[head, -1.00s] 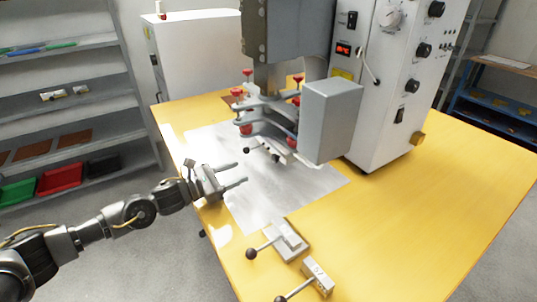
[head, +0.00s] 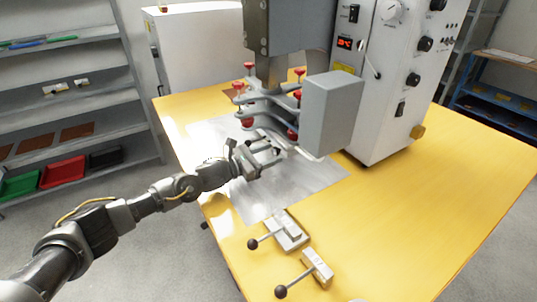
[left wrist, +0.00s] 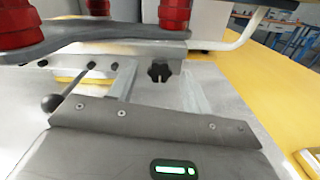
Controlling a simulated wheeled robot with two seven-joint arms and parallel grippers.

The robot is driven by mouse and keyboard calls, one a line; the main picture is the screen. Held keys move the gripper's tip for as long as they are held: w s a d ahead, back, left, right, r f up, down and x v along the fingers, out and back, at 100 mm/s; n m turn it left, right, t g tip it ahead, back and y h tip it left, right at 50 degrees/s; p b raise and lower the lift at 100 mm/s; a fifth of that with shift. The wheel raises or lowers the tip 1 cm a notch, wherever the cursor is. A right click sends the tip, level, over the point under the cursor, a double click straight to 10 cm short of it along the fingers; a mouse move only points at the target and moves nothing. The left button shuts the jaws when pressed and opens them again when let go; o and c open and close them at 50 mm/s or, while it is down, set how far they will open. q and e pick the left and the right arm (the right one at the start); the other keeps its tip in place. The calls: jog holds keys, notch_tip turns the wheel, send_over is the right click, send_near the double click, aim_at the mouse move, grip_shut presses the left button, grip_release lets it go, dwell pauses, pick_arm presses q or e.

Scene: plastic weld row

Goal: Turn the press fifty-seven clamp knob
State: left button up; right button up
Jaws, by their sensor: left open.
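The press stands on the yellow table, with a white control cabinet (head: 385,85) and a grey head (head: 290,25). Below the head are grey clamp plates (head: 262,100) with red fittings. A black star-shaped knob (left wrist: 159,72) sits on the front of the light bar under the plates in the left wrist view. My left gripper (head: 271,155) is open in front of the clamp plates. In the left wrist view its two fingers (left wrist: 158,88) are on either side of the knob, with visible gaps. In the head view I cannot make out the knob near the gripper.
A ball-ended lever (left wrist: 50,103) is close left of my left gripper. Two blocks with ball levers (head: 288,232) (head: 318,266) are at the table's front edge. A grey box (head: 331,112) hangs right of the plates. The yellow table (head: 400,215) is clear at right.

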pick_arm(q)
jog(key=c, duration=1)
jog(key=shift+o, duration=0.2)
jog(key=shift+n, duration=0.3)
pick_arm(e)
jog(key=shift+w, duration=0.1)
pick_arm(q)
jog(key=shift+n+b, duration=0.45)
jog(key=shift+n, duration=0.45)
jog(key=n, duration=0.3)
jog(key=shift+n+b, duration=0.35)
jog(key=shift+n, duration=0.35)
pick_arm(e)
jog(key=r, duration=0.3)
jog(key=shift+w+r, duration=0.15)
jog(key=shift+w, duration=0.05)
jog(key=shift+s, duration=0.15)
jog(key=shift+r, duration=0.1)
